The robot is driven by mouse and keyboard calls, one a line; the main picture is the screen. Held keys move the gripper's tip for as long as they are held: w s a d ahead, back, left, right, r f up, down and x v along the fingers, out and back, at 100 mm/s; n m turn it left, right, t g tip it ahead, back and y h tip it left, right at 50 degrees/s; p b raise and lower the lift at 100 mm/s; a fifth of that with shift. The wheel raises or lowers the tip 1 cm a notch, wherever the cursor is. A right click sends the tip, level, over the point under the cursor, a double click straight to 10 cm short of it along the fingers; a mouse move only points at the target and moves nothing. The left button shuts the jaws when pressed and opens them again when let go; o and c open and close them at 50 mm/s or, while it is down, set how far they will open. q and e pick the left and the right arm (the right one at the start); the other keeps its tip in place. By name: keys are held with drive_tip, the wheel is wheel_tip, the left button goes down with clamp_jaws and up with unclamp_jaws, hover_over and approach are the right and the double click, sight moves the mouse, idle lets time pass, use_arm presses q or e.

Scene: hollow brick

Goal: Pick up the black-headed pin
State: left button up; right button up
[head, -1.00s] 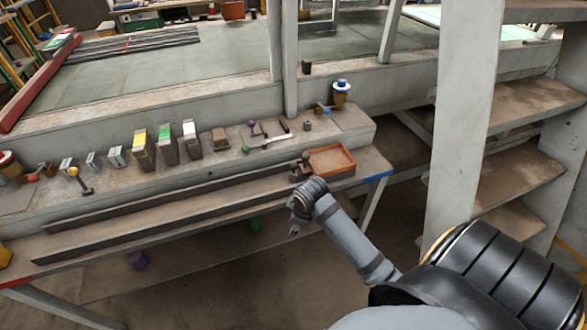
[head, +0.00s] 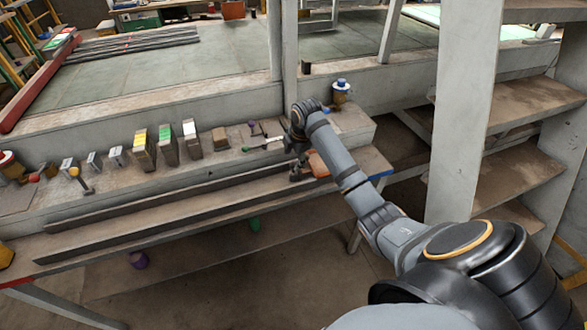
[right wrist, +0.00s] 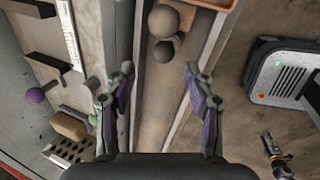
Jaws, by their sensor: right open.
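The black-headed pin (right wrist: 163,22) shows at the top middle of the right wrist view as a dark round head, with a second dark rounded shape just below it. In the head view a dark part by the tray (head: 296,175) is probably the pin, partly hidden by my arm. My right gripper (right wrist: 160,92) is open and empty. Its fingers are spread to either side of the board edge, and the pin lies ahead of them, not between them. In the head view the right gripper (head: 298,155) points down over the bench.
An orange tray (head: 318,164) sits close to the right of the gripper. A purple-headed pin (right wrist: 35,96) and a pale ruler (right wrist: 70,35) lie on the upper ledge. Several small boxes stand farther left, and long dark bars (head: 160,212) lie along the lower shelf.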

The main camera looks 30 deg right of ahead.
sight(294, 163)
drive_tip(key=x, duration=0.3)
drive_tip(key=p+x, duration=0.1)
drive_tip(key=x, duration=0.1)
drive_tip(key=shift+s+d+f, duration=0.2)
drive_tip(key=shift+d, duration=0.15)
drive_tip(key=shift+w+f, duration=0.15)
drive_tip(key=shift+f, duration=0.2)
drive_tip(key=shift+r, duration=0.1)
clamp_jaws()
drive_tip(key=shift+r, duration=0.25)
wheel_tip(294, 163, up, 2)
drive_tip(key=shift+r+b, duration=0.2)
drive_tip(key=shift+b, duration=0.45)
drive_tip(key=s+a+r+b, duration=0.1)
drive_tip(key=s+a+r, duration=0.2)
drive_tip(key=s+r, duration=0.7)
drive_tip(key=s, duration=0.3)
drive_tip(key=shift+s+a, duration=0.2)
drive_tip(key=shift+s, duration=0.15)
